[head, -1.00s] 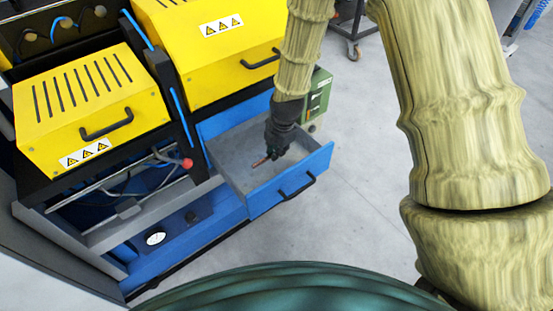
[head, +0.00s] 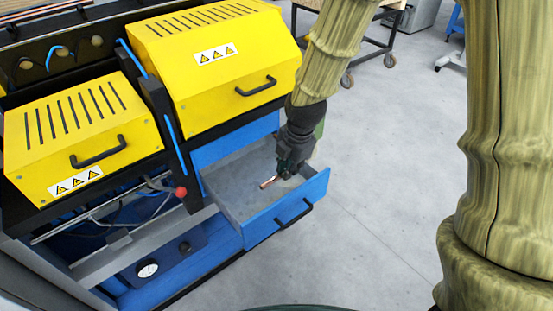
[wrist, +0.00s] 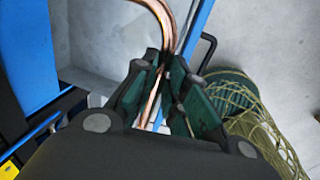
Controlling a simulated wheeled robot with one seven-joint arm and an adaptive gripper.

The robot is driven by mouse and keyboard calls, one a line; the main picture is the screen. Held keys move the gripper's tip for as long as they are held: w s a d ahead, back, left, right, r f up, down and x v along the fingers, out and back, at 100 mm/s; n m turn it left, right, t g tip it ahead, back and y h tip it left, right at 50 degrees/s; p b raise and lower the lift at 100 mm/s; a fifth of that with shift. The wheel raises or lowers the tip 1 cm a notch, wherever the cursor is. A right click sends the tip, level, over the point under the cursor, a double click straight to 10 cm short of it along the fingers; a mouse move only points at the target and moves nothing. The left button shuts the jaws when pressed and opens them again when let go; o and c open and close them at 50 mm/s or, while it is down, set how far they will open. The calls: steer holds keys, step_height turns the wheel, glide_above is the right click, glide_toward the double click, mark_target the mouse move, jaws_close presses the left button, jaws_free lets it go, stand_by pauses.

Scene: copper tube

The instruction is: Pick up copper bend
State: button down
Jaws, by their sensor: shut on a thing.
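The copper bend (head: 268,184) is a small copper tube piece at the tip of my gripper (head: 285,171), over the open blue drawer (head: 262,222). In the wrist view the copper bend (wrist: 156,12) curves up from between the green-lined fingers of my gripper (wrist: 166,72), and its lower part shows between them. My gripper is shut on it. In the head view most of the bend is hidden by the gripper. I cannot tell how far it is above the drawer floor.
The drawer's blue front with a black handle (head: 294,214) stands out from the machine. Yellow covers (head: 210,45) sit above and behind it. Grey floor (head: 390,190) is clear to the right. A wheeled table (head: 375,35) stands at the back.

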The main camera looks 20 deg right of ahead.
steer(key=s+d+p, duration=0.3)
steer(key=s, duration=0.7)
steer(key=shift+d, duration=0.2)
